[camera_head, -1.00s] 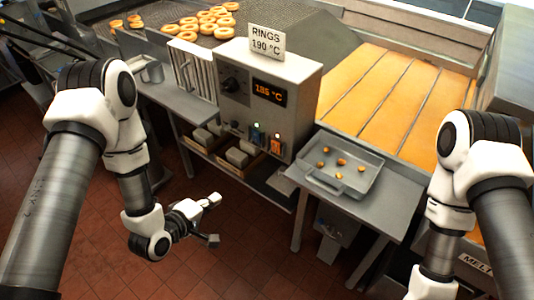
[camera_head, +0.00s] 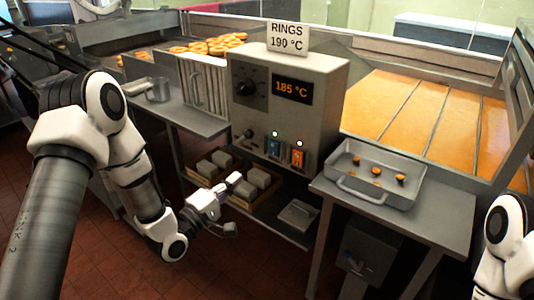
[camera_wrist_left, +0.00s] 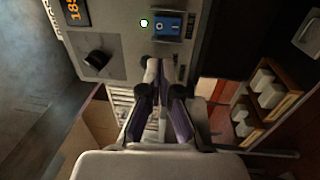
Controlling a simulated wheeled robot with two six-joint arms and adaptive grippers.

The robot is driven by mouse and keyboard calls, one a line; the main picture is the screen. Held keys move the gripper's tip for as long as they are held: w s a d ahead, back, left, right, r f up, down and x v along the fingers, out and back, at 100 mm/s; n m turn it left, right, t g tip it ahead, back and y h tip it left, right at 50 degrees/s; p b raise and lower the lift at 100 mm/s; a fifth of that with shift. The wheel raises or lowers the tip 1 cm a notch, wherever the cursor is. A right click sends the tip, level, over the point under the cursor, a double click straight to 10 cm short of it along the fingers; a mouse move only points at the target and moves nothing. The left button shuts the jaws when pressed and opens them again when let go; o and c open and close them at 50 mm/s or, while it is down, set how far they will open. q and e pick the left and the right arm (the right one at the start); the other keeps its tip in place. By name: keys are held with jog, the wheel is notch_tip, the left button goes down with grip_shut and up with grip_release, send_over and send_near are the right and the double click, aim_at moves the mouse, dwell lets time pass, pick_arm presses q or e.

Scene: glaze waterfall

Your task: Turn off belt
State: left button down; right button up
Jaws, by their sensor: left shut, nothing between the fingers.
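The grey control box (camera_head: 318,125) carries a blue rocker switch (camera_head: 274,146) and an orange rocker switch (camera_head: 298,157), each with a lit lamp above it. Which one is for the belt cannot be read. The blue switch, marked O and I, shows close in the left wrist view (camera_wrist_left: 168,25) beside a green lamp (camera_wrist_left: 144,22). My left gripper (camera_head: 234,181) is shut and empty, below and left of the switches in the head view, apart from them. Its fingers (camera_wrist_left: 161,85) point towards the panel in the wrist view. My right gripper is out of the head view; only its arm shows.
A black dial (camera_head: 250,87) and an orange 185 °C display (camera_head: 292,89) sit above the switches. A shelf with wooden trays of pale blocks (camera_head: 257,178) lies below. A metal tray (camera_head: 376,188) with small pieces stands on the right table. Rings (camera_head: 215,45) lie behind.

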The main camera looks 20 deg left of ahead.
aim_at(273, 145)
pick_arm(q)
jog(key=p+x, duration=0.2)
jog(key=x, duration=1.1)
jog(key=shift+w+d+r+p, duration=0.1)
jog(key=shift+w+d+p, duration=0.1)
jog(key=shift+p, duration=0.15)
jog(key=shift+w, duration=0.2)
jog(key=shift+w+d, duration=0.1)
jog(key=shift+w, duration=0.1)
jog(key=shift+r, duration=0.1)
